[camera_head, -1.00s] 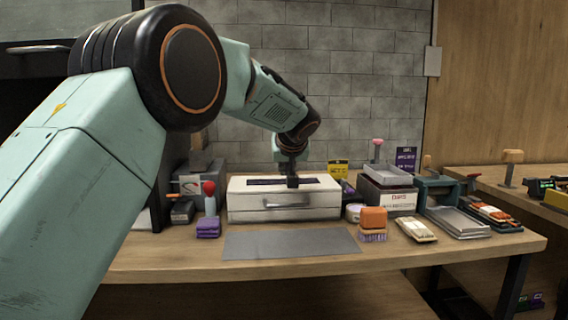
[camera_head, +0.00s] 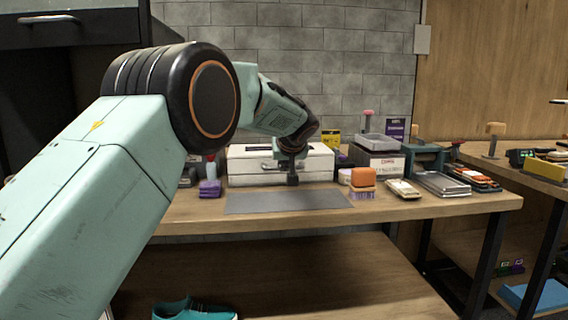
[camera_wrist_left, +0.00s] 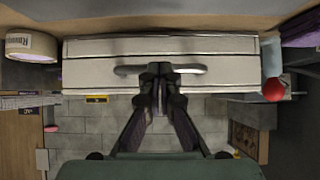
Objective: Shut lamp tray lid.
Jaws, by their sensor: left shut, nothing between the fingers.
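A white box (camera_head: 245,178) with a metal handle (camera_head: 268,166) on its front stands at the back of the workbench. It also shows in the left wrist view (camera_wrist_left: 90,72), with its handle (camera_wrist_left: 195,69) across the front. I cannot tell for sure which part is the lid; the front looks closed. My left gripper (camera_head: 292,181) points down just in front of the box, right of the handle's visible part. In the left wrist view its fingers (camera_wrist_left: 160,80) are together and empty, covering the handle's middle. Contact with the handle is unclear. My right gripper is not seen.
A grey mat (camera_head: 285,201) lies before the box. Purple blocks (camera_head: 210,188) stand to its left. A teal sneaker (camera_head: 190,309) sits below.

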